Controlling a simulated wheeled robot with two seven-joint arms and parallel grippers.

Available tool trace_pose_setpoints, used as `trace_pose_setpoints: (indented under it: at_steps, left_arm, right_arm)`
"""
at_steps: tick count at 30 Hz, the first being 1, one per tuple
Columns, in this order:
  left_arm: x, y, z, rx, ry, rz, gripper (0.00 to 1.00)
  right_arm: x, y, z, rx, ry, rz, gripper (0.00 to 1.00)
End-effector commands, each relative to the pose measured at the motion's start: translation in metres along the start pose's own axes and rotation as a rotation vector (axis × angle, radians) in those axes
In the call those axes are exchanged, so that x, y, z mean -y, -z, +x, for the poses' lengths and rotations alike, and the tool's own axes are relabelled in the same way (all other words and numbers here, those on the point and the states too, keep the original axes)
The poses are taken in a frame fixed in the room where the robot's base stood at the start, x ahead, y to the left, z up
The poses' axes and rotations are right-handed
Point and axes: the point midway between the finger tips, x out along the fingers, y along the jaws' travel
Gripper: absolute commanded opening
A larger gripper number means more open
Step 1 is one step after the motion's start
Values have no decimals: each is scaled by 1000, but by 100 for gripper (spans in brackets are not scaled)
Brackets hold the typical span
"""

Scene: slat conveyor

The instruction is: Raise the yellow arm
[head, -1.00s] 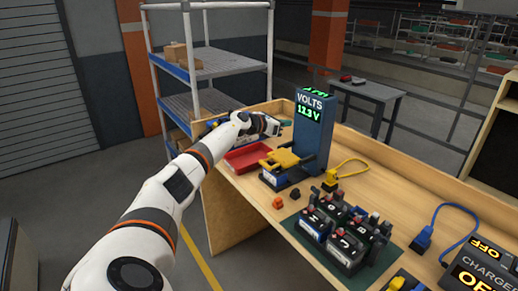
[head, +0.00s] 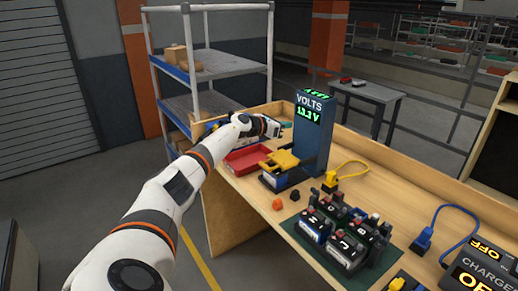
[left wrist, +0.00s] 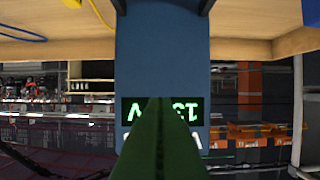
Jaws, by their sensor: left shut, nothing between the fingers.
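The yellow arm (head: 282,159) lies low and roughly level over a battery (head: 273,181) at the foot of the blue volt tester (head: 314,136). The tester's green display reads about 13 V and also shows upside down in the left wrist view (left wrist: 190,110). My left gripper (head: 280,128) is beside the tester column, behind and above the yellow arm, apart from it. Its green fingers (left wrist: 158,135) are shut and empty, pointing at the column in the left wrist view. The yellow arm is not seen in that view. My right gripper is not in view.
A red tray (head: 246,158) lies left of the tester. A yellow plug (head: 331,182) with its cable is to the right. Several batteries stand on a green mat (head: 370,268) in front. A charger (head: 484,262) is at the lower right. Orange and black knobs lie on the bench.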

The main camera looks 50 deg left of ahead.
Motion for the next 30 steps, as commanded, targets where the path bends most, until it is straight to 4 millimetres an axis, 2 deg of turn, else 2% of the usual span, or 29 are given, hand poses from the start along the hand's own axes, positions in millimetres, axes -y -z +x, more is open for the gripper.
trace_pose_setpoints:
  at_steps: [8,11,18,24,30]
  left_arm:
    - [-4,-50,9,2,-2,1,0]
    - [-2,-49,-14,6,1,9,0]
    - [-2,-62,-52,6,0,5,0]
    - [-1,-69,-75,6,1,2,0]
    - [-2,-69,-86,3,1,1,0]
  right_arm:
    - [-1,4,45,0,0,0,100]
    - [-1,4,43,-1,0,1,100]
    - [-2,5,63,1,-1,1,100]
    - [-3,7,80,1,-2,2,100]
    - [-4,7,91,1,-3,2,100]
